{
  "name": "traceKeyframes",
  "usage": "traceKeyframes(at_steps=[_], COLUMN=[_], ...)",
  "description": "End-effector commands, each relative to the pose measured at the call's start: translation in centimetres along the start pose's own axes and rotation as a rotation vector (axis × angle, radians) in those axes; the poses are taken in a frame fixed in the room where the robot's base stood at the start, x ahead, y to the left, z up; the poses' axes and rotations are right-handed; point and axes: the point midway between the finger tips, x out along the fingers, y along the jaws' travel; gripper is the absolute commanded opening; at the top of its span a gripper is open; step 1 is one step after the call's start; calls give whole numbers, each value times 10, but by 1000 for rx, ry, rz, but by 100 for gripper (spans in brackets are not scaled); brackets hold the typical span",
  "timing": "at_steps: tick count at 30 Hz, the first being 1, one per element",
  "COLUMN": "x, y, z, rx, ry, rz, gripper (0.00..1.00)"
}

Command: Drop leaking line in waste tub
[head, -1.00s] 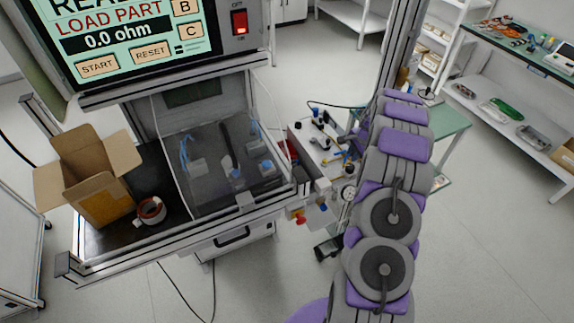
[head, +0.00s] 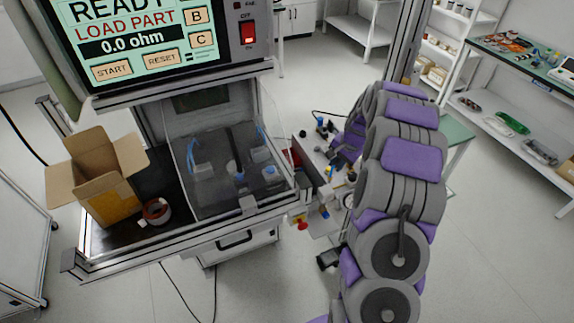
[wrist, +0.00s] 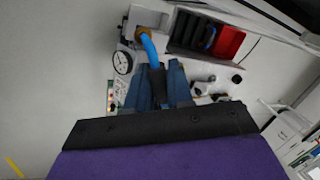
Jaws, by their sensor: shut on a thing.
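In the wrist view my gripper (wrist: 158,75) has its blue-grey fingers closed around the lower part of a short bright blue line (wrist: 149,46). The line's upper end meets a brass-brown fitting (wrist: 152,32) on the pale panel; I cannot tell whether it is still joined there. In the head view my purple and grey arm reaches to this panel (head: 315,155), and the fingertips are too small to make out.
A round gauge (wrist: 123,62) sits just left of the line, and black knobs (wrist: 236,79) lie to the right.

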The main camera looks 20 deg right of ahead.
Motion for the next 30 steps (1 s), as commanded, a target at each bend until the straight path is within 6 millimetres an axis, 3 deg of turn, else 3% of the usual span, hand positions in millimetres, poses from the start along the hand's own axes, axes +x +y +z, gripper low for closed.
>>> traceKeyframes(at_steps=[3,13,18,30], x=[-28,-88,-106,-136], y=[-31,-98,-118,-151], z=[41,145,175,226], rx=[-180,-638,-772,-993], ry=[-39,-166,-204,-262], rz=[-6,-2,-1,0], gripper=[0,0,0,0])
